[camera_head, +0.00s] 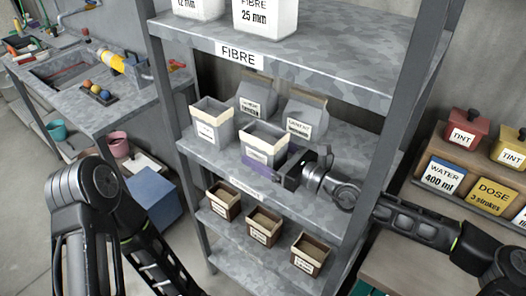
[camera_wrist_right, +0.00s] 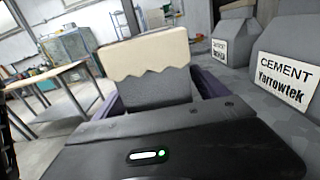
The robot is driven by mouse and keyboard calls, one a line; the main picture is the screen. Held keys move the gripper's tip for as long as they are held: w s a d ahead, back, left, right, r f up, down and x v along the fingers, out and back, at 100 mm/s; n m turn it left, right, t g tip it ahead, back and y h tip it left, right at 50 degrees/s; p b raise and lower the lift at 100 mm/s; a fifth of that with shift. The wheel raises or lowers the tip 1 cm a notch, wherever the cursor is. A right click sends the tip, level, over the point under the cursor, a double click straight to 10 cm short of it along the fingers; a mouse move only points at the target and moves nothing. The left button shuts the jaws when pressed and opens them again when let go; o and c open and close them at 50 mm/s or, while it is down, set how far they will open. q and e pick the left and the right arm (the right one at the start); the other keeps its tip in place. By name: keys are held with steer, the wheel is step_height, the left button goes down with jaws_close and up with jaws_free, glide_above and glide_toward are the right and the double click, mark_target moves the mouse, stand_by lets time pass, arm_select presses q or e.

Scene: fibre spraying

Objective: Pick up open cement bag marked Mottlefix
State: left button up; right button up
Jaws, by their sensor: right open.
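Two open grey cement bags with cream torn rims stand on the middle shelf: a left one (camera_head: 211,124) and a right one (camera_head: 263,142). Their labels are too small to read in the head view, so I cannot tell which is Mottlefix. My right gripper (camera_head: 270,160) is at the right open bag, one purple finger along its front. In the wrist view that bag (camera_wrist_right: 150,62) stands between the spread purple fingers (camera_wrist_right: 158,88), its label hidden. I cannot see firm contact. My left arm shows at lower left, but its gripper is not visible.
Two closed cement bags stand behind, a left one (camera_head: 256,96) and a right one (camera_head: 303,118); the latter reads Yarrowtek in the wrist view (camera_wrist_right: 285,80). Shelf posts (camera_head: 392,130) flank the bays. Small open boxes (camera_head: 264,226) stand below, fibre tubs (camera_head: 265,16) above.

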jaws_close()
stand_by(0.9)
steer(key=shift+r, duration=0.1)
